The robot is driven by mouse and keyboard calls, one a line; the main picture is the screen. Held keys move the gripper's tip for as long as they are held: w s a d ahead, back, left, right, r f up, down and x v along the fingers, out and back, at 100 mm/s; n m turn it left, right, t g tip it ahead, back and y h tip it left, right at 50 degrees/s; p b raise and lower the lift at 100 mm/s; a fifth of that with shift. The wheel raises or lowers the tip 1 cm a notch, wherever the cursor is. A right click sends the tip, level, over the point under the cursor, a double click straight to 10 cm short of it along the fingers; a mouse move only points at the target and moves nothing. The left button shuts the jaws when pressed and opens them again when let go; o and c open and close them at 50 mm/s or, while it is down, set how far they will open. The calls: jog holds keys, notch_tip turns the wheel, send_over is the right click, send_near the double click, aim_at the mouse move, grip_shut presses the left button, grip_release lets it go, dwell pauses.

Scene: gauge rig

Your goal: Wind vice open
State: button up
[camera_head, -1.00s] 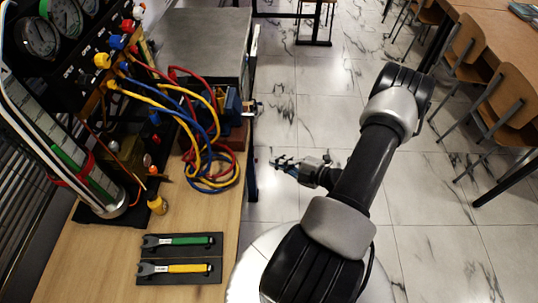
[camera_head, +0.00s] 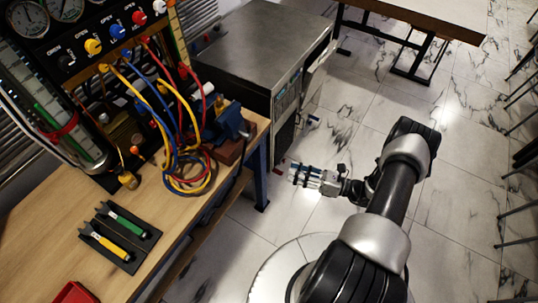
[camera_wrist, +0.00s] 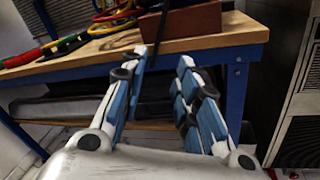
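The blue vice (camera_head: 230,122) sits on a reddish-brown block (camera_head: 229,150) at the right edge of the wooden workbench (camera_head: 45,222). My gripper (camera_head: 292,174) is over the floor to the right of the bench, apart from the vice. In the wrist view my gripper (camera_wrist: 163,58) is open and empty, its blue-padded fingers spread toward the bench edge. The reddish-brown block (camera_wrist: 195,18) shows at the top there, with a dark upright bar in front of it. The vice's jaw gap cannot be made out.
Red, yellow and blue hoses (camera_head: 180,170) hang from the gauge panel (camera_head: 80,35) beside the vice. Two wrenches lie in a dark tray (camera_head: 150,235). A grey metal cabinet (camera_head: 255,45) stands behind the bench.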

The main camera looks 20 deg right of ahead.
jog(key=b+x, duration=0.1)
jog(key=x, duration=1.6)
jog(key=shift+w+a, duration=0.2)
jog(key=shift+a, duration=0.15)
grip_shut()
